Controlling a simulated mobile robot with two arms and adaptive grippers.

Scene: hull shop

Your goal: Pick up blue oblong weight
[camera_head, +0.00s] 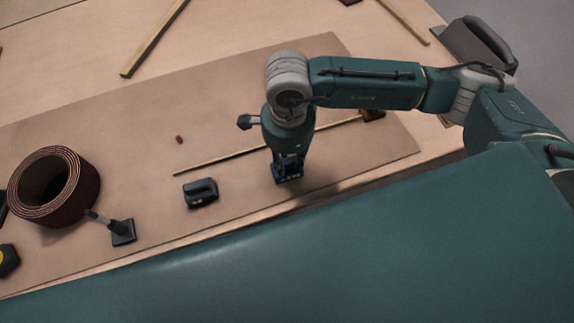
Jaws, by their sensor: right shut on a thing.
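My right gripper (288,172) points down at the board, right of centre, below my green arm. It is shut on a small dark blue thing that looks like the blue oblong weight (289,179). The fingers hide most of it, and I cannot tell whether it touches the board. My left gripper is not in view.
A black block with a raised grip (200,193) sits left of my right gripper. Further left are a black tool with a handle (122,231) and a dark red-brown coil (53,188). A thin wooden strip (222,156) runs behind the gripper. A small red piece (179,139) lies beyond.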

